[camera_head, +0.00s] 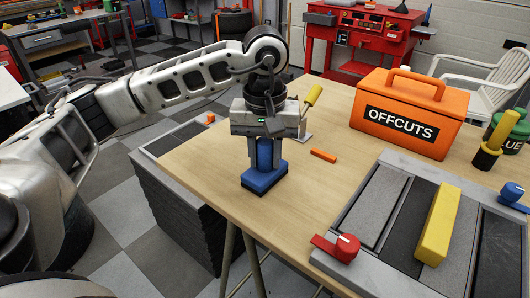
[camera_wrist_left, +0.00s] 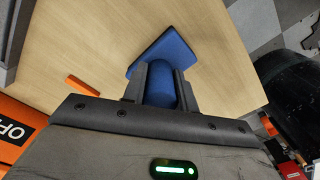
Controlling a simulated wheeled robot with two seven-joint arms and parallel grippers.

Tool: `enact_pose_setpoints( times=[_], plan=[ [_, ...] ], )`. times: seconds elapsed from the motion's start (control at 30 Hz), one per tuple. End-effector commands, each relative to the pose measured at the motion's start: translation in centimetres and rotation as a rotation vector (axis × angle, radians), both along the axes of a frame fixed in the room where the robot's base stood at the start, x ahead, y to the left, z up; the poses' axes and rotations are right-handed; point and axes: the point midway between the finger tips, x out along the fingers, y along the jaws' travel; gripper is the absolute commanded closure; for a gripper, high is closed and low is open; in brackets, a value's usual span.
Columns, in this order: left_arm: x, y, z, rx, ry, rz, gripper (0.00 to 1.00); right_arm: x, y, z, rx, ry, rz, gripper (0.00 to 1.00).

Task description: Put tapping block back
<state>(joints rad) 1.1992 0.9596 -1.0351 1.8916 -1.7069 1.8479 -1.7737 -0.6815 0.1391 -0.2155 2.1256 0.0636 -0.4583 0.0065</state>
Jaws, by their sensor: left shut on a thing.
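A blue block with a flat base and an upright rounded handle (camera_head: 264,178) is at the left part of the wooden table. My left gripper (camera_head: 264,154) points down from above, its fingers shut on either side of the handle. In the left wrist view the fingers (camera_wrist_left: 161,88) clasp the handle, and the flat blue base (camera_wrist_left: 170,50) shows beyond them. The base is at or just above the tabletop; I cannot tell whether it touches. A yellow bar (camera_head: 438,224) lies on the grey panelled tray (camera_head: 335,215). My right gripper is not in view.
An orange OFFCUTS box (camera_head: 412,112) stands at the back of the table (camera_head: 225,165). A small orange piece (camera_head: 323,156) lies mid-table. A yellow-handled tool (camera_head: 313,95) is behind my gripper. A red knob piece (camera_head: 336,248) is on the tray's near edge. Bare tabletop lies around the blue block.

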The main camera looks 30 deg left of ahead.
Motion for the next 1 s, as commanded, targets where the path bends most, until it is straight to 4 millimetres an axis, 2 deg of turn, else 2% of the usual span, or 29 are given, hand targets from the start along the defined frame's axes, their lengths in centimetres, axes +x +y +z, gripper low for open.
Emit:
enact_pose_setpoints(
  times=[0.03,0.07,0.1,0.13,0.4,0.57,0.77,0.9,1.0],
  plan=[
    [0.0,0.0,-0.3,0.0,-0.001,0.0,0.9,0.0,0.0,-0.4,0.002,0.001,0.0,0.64],
    [0.0,0.0,-0.2,0.0,0.0,0.0,0.63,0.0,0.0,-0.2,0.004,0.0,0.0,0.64],
    [0.0,0.0,-0.1,0.0,0.0,0.0,0.52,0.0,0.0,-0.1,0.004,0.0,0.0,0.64],
    [0.0,0.0,-0.1,0.0,0.0,0.0,0.5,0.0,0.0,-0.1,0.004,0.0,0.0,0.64],
    [0.0,0.0,0.0,0.0,0.0,0.0,0.5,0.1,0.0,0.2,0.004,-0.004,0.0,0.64],
    [0.1,0.0,1.2,0.001,-0.003,0.0,0.5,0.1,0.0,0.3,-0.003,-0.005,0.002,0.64],
    [0.1,0.0,5.4,0.0,-0.006,0.0,0.5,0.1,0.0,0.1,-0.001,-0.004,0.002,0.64],
    [0.0,0.0,8.8,0.001,-0.005,0.001,0.5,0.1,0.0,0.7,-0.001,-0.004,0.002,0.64],
    [0.0,0.0,10.5,0.001,-0.004,0.001,0.5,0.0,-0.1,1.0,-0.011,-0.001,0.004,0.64]
  ],
)
